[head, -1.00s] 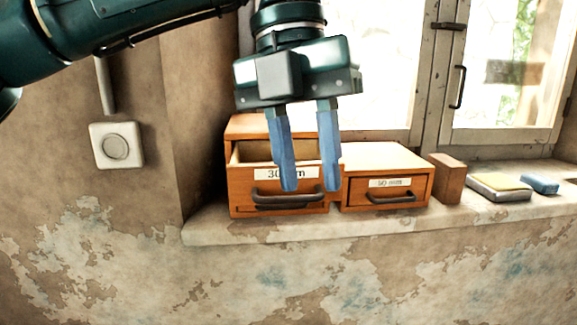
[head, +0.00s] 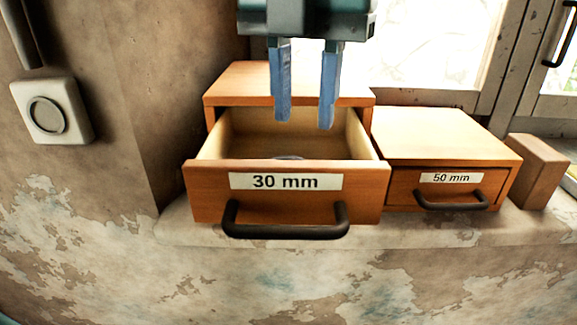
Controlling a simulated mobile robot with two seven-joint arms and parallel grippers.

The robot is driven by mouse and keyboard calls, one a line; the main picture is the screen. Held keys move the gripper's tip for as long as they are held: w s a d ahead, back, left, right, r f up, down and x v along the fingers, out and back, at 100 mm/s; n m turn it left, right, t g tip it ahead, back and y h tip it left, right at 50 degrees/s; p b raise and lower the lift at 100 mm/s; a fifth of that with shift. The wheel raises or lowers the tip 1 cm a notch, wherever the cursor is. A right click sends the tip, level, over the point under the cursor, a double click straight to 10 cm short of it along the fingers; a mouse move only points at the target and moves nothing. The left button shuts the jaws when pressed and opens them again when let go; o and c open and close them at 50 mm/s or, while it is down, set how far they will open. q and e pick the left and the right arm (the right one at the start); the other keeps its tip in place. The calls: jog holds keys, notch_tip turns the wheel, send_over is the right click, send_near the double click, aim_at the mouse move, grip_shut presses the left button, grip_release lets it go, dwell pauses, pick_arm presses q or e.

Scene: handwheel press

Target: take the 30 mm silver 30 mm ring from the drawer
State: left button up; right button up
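The 30 mm drawer (head: 210,206) is pulled open towards me, its label and dark handle on the front. Inside it, just behind the front panel, the top edge of a silver ring (head: 289,158) shows; the rest is hidden by the panel. My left gripper (head: 305,122) points down above the open drawer, its blue fingers apart with nothing between them. The fingertips look higher than the ring and apart from it. My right gripper is not in view.
The closed 50 mm drawer box (head: 448,135) stands to the right, with a wooden block (head: 538,172) beside it. Both boxes rest on the stone sill (head: 400,228) under the window. A wall switch (head: 48,112) is at the left.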

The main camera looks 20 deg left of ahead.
pick_arm(q)
jog(key=f, duration=0.2)
jog(key=f+p, duration=0.1)
jog(key=f, duration=0.4)
jog(key=shift+w+f, duration=0.15)
jog(key=shift+w, duration=0.1)
jog(key=shift+c, duration=0.3)
grip_shut()
